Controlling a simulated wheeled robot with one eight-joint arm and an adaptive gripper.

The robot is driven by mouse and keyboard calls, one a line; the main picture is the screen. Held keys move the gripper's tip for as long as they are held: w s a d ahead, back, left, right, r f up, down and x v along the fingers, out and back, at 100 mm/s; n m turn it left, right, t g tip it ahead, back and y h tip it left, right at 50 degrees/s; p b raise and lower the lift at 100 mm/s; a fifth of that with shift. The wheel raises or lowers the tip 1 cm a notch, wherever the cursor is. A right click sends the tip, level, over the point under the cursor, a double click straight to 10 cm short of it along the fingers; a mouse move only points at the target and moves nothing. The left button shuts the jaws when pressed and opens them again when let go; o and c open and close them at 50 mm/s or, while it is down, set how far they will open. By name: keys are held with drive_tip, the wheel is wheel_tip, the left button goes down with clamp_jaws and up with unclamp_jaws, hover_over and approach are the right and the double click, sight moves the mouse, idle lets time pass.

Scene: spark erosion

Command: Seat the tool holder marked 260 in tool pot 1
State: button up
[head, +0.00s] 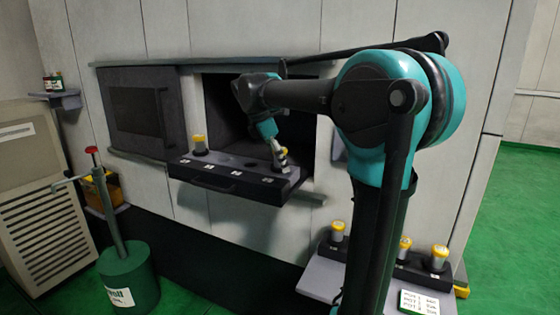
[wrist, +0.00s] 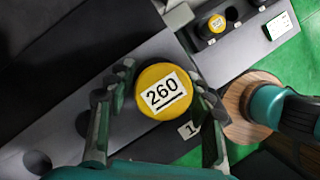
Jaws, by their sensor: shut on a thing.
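The tool holder marked 260 (wrist: 162,92) has a round yellow top with a white label, seen from above in the wrist view. My gripper (wrist: 160,98) is shut on it, one finger on each side. In the head view my gripper (head: 279,155) is at the right end of the dark pot rack (head: 222,187), by the machine opening. A label reading 1 (wrist: 188,129) lies right beside the holder, which covers the pot there. The holder looks upright and low over the rack. Its lower end is hidden, so I cannot tell whether it is fully down in pot 1.
Another yellow-topped holder (head: 200,144) stands at the rack's left end, with empty pots between. A side bench (head: 318,277) at lower right bears several more holders and a green-edged card (head: 419,303). A green drum with a pump (head: 129,278) stands at the left.

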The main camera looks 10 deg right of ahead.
drive_tip(key=o, duration=1.6)
drive_tip(key=shift+w+d+r+v, duration=0.15)
drive_tip(key=shift+d+v, duration=0.3)
drive_tip(key=shift+v, duration=2.6)
drive_tip(key=shift+d+r+v, duration=0.25)
drive_tip(key=shift+d+v, duration=0.2)
drive_tip(key=shift+v, duration=2.6)
drive_tip(key=shift+w+d+r+v, duration=0.15)
drive_tip(key=shift+d+v, duration=0.3)
drive_tip(key=shift+v, duration=2.6)
drive_tip(key=shift+s, duration=0.15)
